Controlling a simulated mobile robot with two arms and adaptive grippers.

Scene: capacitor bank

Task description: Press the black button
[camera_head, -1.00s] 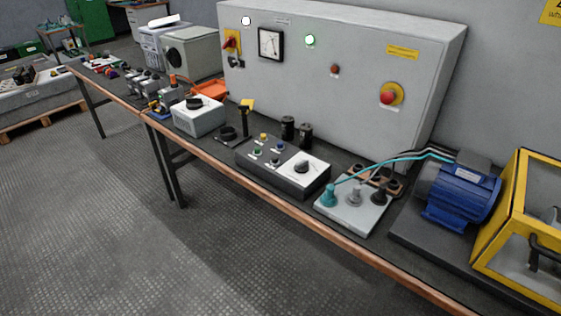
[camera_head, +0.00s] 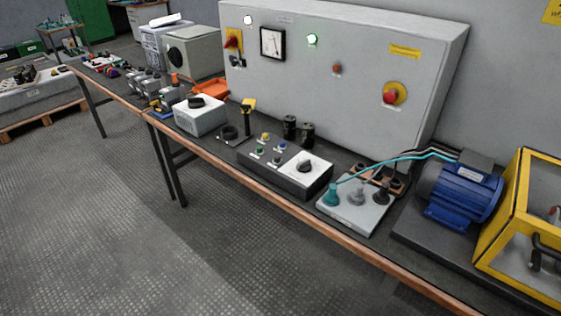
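A low dark control box (camera_head: 287,167) stands on the long bench in the middle of the view. Its left part carries several small buttons: a yellow one (camera_head: 265,137), a blue one (camera_head: 282,147), a green one (camera_head: 260,151) and a dark one (camera_head: 276,160) nearest the front. The dark button may be the black one, but it is too small to be sure of its colour. A white panel with a black rotary knob (camera_head: 305,166) fills the box's right part. Neither of my grippers is in view.
A large grey cabinet (camera_head: 345,105) with a gauge and lamps stands behind the box. Two black cylinders (camera_head: 290,127) stand between them. A grey terminal plate (camera_head: 352,216) with a teal cable and a blue motor (camera_head: 460,194) are to the right. The floor in front is clear.

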